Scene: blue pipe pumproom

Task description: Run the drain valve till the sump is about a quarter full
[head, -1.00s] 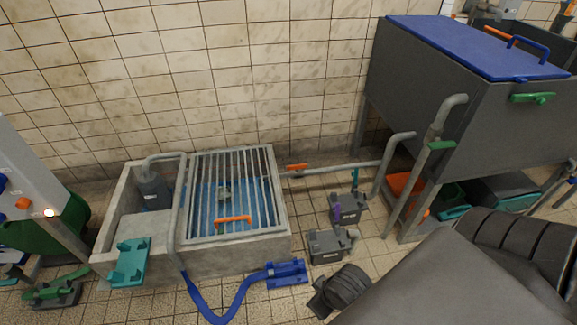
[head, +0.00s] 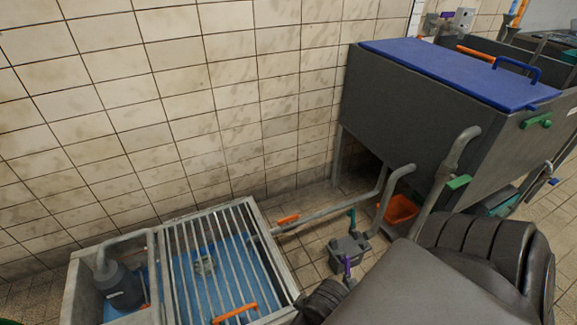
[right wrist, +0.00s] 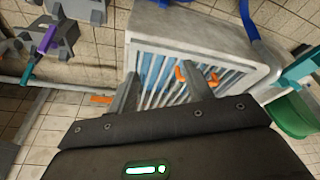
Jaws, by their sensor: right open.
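The concrete sump (head: 272,235) stands at the lower left in the head view, under a barred grate (head: 180,262) with an orange handle (head: 235,313). Blue shows between the bars; I cannot tell how deep any water is. A grey pipe (head: 330,211) runs to the sump from the dark tank (head: 430,130). It has an orange lever (head: 287,219) near the sump and a green lever (head: 459,182) by the tank. Which is the drain valve is not marked. My right gripper (right wrist: 160,75) is open and empty, with the grate beyond its fingers. My left gripper is out of view.
A grey pump (head: 122,287) stands in the sump's left part. Grey boxes with purple and teal levers (head: 349,247) sit on the floor beside the pipe. An orange bin (head: 401,210) is under the tank. The tiled wall closes off the back.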

